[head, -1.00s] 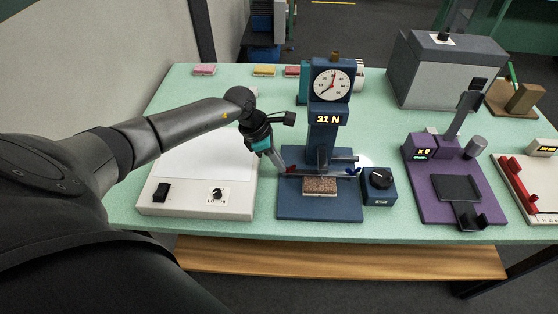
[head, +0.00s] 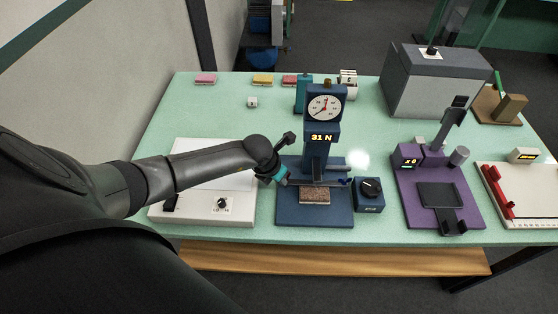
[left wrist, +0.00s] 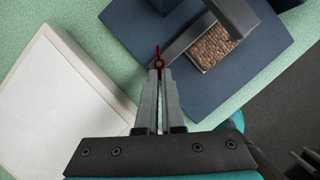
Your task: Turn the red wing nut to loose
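The red wing nut (left wrist: 158,61) shows in the left wrist view as a small ring with thin wings, at the end of a dark bar on the blue tester (head: 321,148). My left gripper (left wrist: 160,74) has its fingers nearly together, with the tips at the lower wing of the nut; they look shut on it. In the head view my left gripper (head: 284,180) is at the left end of the tester's crossbar and hides the nut. A blue wing nut (head: 346,182) is at the right end. The display reads 31 N. My right gripper is out of view.
A brown textured sample (head: 314,197) lies on the tester's base. A dark blue knob box (head: 370,195) stands at its right and a white panel box (head: 215,210) at its left. A purple device (head: 415,200) stands further right. Small colored blocks lie at the back.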

